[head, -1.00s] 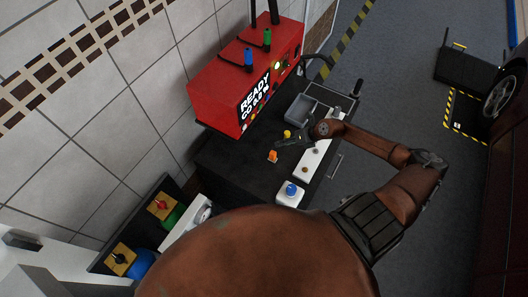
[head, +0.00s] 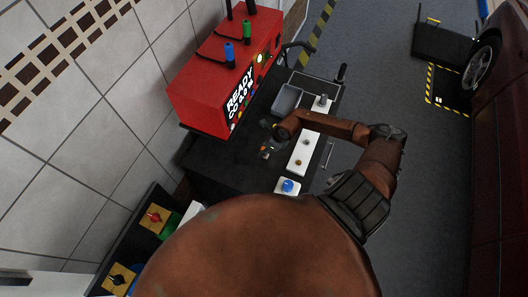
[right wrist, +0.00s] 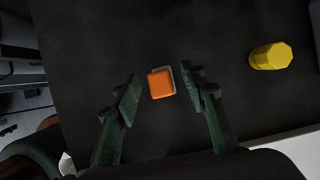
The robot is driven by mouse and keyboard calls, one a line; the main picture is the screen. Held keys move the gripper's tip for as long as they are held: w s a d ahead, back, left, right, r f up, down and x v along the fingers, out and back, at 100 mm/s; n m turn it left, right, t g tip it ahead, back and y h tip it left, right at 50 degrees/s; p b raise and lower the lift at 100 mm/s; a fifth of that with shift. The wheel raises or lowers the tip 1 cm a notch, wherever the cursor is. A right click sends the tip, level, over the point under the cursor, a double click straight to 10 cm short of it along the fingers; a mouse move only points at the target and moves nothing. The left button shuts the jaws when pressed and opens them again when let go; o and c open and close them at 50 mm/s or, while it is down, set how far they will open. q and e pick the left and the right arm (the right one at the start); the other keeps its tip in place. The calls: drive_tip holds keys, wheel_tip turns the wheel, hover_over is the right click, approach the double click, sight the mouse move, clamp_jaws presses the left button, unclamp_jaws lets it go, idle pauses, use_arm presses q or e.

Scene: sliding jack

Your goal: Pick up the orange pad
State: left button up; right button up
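The orange pad (right wrist: 161,84) is a small block with a pale edge on the dark cart top (right wrist: 110,40). In the right wrist view it lies between the two fingers of my right gripper (right wrist: 157,92), with a gap on each side. The gripper is open, and no contact shows. In the head view the pad (head: 264,153) is small and partly hidden by my right gripper (head: 270,141). My left gripper does not show in either view.
A yellow knob-like piece (right wrist: 271,56) lies right of the pad. A red machine (head: 226,75) stands behind on the cart. A grey tray (head: 287,99), a white strip (head: 303,152) and a blue-knobbed box (head: 287,187) line the right side.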

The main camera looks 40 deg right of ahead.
drive_tip(key=shift+f, duration=0.3)
drive_tip(key=c, duration=0.7)
clamp_jaws()
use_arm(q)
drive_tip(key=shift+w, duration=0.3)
use_arm(e)
drive_tip(key=shift+r, duration=0.1)
drive_tip(key=shift+r+b, duration=0.3)
drive_tip(key=shift+r, duration=0.2)
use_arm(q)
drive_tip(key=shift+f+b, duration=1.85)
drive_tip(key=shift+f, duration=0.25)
use_arm(e)
drive_tip(key=s+a+r, duration=0.8)
drive_tip(key=a+r, duration=0.3)
drive_tip(key=r, duration=0.1)
drive_tip(key=shift+s, duration=0.4)
